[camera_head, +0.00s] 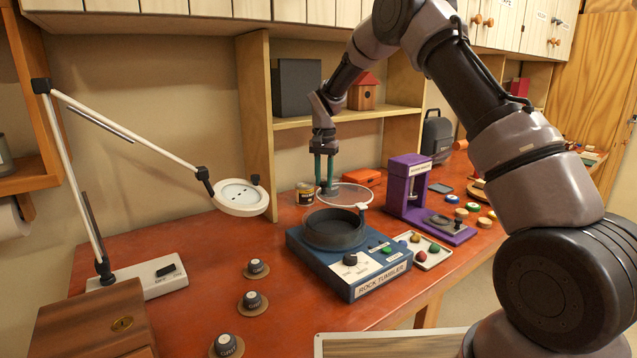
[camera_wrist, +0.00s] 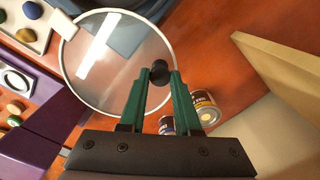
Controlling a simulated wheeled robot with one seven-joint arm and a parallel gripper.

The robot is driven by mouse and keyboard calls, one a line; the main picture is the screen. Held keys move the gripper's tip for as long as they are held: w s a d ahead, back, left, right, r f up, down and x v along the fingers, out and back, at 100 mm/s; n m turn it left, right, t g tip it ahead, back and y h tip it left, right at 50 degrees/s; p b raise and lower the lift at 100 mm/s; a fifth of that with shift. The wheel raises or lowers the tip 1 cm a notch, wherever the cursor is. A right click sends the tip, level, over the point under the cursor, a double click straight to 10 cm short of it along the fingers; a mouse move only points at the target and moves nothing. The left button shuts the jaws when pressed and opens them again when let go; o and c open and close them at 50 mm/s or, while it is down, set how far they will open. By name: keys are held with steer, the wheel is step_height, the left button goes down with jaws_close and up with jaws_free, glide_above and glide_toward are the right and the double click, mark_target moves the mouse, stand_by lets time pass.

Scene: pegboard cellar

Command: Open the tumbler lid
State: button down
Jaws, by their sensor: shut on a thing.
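The blue rock tumbler (camera_head: 352,258) stands on the red bench, with a dark round drum (camera_head: 333,229) on top. Its clear round lid (camera_head: 344,196) with a pale rim is raised and tilted above the back of the drum, so the drum's mouth shows. My gripper (camera_head: 325,188) comes down from above at the back left of the lid. In the wrist view its two green fingers are shut on the dark round lid knob (camera_wrist: 160,74), and the lid (camera_wrist: 112,65) spreads beyond them.
A purple press (camera_head: 415,190) stands right of the tumbler, and a tray of coloured stones (camera_head: 425,250) lies beside it.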

steer(key=shift+w+d+m, duration=0.75)
steer(key=shift+m, duration=0.15)
steer(key=c, duration=0.6)
jaws_free()
step_height(320, 180, up, 11)
steer(key=shift+f, duration=0.1)
